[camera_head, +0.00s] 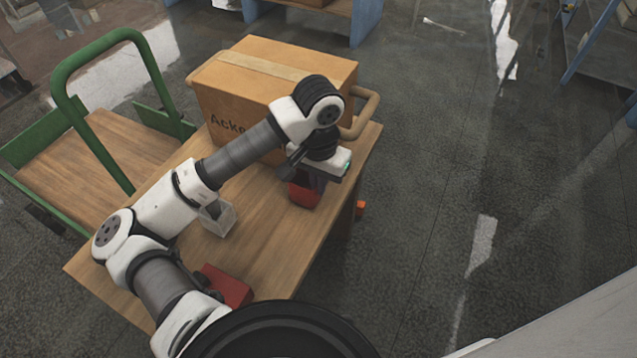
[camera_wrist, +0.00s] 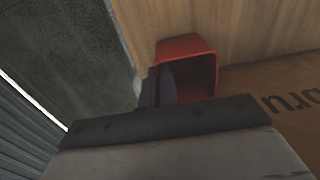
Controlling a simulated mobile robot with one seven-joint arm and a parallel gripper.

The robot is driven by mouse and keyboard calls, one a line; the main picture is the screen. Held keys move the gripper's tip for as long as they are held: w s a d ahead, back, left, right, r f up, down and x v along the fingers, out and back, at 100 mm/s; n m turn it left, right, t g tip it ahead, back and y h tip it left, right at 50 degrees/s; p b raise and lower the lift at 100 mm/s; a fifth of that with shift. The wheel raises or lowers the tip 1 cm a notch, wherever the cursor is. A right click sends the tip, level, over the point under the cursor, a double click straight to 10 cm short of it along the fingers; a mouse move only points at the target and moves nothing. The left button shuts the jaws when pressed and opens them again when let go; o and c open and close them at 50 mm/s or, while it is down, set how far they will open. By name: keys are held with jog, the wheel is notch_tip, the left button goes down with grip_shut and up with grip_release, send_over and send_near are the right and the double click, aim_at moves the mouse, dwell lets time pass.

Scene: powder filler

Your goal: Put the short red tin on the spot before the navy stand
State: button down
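A red open-mouthed container (camera_head: 303,196) is at the right edge of the wooden table, under my gripper (camera_head: 318,178). In the wrist view the red container (camera_wrist: 190,46) shows its dark opening. My dark fingers (camera_wrist: 160,88) are close together in front of its left side; I cannot tell whether they hold its wall. Another red thing (camera_head: 228,288) lies at the near part of the table, partly hidden by my arm. I cannot tell which of the two is the short red tin. No navy stand can be clearly made out.
A large cardboard box (camera_head: 270,75) fills the far end of the table (camera_head: 262,262). A small pale open box (camera_head: 217,217) stands mid-table beside my arm. A green-handled cart (camera_head: 95,150) is at the left. Open floor (camera_head: 430,200) lies to the right.

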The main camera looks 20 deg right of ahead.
jog(key=shift+f, duration=0.35)
jog(key=shift+f+b, duration=0.2)
jog(key=shift+b, duration=0.1)
jog(key=c, duration=1.7)
grip_release()
jog(key=shift+r, duration=0.1)
